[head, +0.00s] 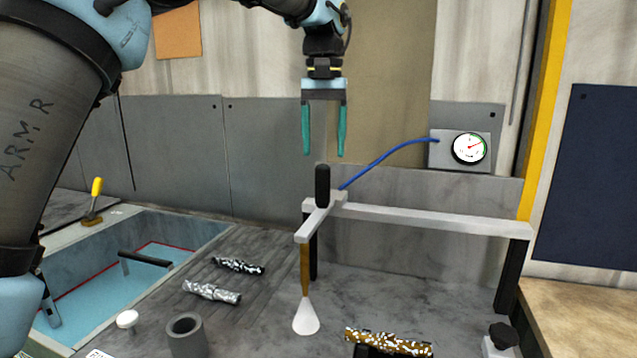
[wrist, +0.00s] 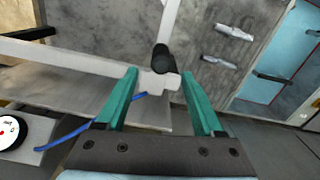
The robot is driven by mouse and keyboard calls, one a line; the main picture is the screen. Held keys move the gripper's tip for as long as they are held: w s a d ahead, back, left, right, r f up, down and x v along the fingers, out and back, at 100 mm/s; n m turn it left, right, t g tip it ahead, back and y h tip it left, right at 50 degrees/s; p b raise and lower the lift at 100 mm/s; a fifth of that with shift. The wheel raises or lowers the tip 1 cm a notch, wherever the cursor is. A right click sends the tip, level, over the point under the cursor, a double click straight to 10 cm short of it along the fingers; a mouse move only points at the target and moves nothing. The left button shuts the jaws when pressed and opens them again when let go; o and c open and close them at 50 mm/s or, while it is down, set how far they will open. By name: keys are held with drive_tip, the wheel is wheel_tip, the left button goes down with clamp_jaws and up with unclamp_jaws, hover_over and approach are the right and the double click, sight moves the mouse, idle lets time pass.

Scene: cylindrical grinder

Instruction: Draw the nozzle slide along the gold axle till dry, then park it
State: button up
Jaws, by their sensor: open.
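The nozzle slide (head: 321,212) is a pale arm on a white rail (head: 440,218), with an upright black handle (head: 322,183) on top. A brown nozzle (head: 305,270) hangs from its front end, with a white cone of spray below it. The gold axle (head: 388,341), speckled white, lies at the bottom edge of the head view, right of the spray. My gripper (head: 324,152) is open and empty, pointing down above the black handle. In the wrist view the handle (wrist: 163,58) shows just beyond and between the fingertips (wrist: 160,85).
A gauge (head: 469,148) on the back wall joins the slide by a blue hose (head: 385,160). Two speckled axles (head: 212,291) lie left on the bench, near a grey cup (head: 186,335) and white knob (head: 127,319). A blue basin (head: 120,285) is further left. A black knob (head: 502,336) stands front right.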

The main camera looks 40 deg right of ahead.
sight(322, 190)
wheel_tip(322, 190, down, 10)
drive_tip(key=shift+a+f+p, duration=0.1)
drive_tip(key=shift+p, duration=1)
clamp_jaws()
idle(0.7)
